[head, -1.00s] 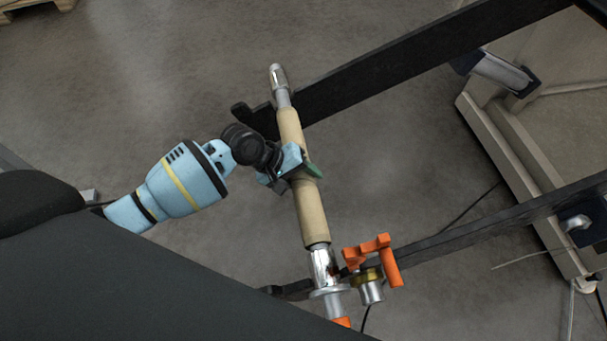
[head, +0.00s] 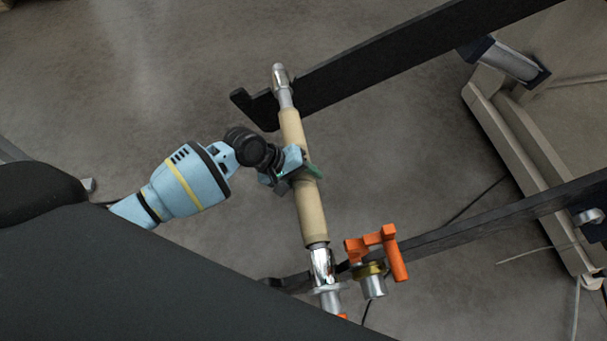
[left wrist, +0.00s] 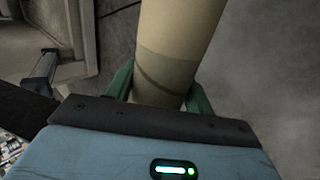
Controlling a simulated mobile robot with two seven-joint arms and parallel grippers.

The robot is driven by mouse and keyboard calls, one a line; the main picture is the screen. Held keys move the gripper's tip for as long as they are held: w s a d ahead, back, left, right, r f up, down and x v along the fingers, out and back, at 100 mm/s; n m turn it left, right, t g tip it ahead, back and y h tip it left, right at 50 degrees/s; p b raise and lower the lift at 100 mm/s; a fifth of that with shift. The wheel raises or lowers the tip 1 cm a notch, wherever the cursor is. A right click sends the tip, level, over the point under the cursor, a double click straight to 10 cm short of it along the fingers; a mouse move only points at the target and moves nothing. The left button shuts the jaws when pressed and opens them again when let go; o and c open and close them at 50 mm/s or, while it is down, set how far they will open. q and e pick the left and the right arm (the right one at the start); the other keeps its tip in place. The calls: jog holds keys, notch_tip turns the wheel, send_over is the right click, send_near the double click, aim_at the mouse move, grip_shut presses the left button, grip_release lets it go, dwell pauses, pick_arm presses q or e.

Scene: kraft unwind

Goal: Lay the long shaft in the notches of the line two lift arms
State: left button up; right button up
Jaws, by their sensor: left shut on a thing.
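The long shaft (head: 310,213) has a tan middle and shiny metal ends, and runs from upper left to lower right in the head view. My left gripper (head: 307,172) is shut on its tan part, which also fills the middle of the left wrist view (left wrist: 172,50) between green fingers (left wrist: 160,90). The far lift arm (head: 330,85) is a dark bar with a hooked, notched end; the shaft's far metal end overlaps it near the notch. The near lift arm (head: 500,220) passes by the shaft's near metal end. I cannot tell whether the shaft touches either arm. My right gripper is out of view.
An orange-handled clamp (head: 378,252) with a brass and metal collar sits beside the shaft's near end, at the near lift arm. A beige machine frame (head: 515,145) stands at the right. Grey floor is open at the upper left.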

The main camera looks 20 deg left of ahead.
pick_arm(q)
jog(key=shift+w+r, duration=0.15)
jog(key=shift+r, duration=0.1)
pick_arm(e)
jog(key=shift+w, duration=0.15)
pick_arm(q)
jog(key=o, duration=1.3)
jog(key=shift+o, duration=0.9)
jog(key=shift+s+f, duration=0.25)
jog(key=shift+f, duration=0.05)
jog(key=p+v, duration=0.2)
jog(key=v, duration=0.6)
jog(key=shift+w+p, duration=0.15)
jog(key=shift+p, duration=0.25)
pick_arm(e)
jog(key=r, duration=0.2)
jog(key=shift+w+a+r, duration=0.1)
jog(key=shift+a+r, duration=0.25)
pick_arm(q)
jog(key=shift+d+r, duration=0.1)
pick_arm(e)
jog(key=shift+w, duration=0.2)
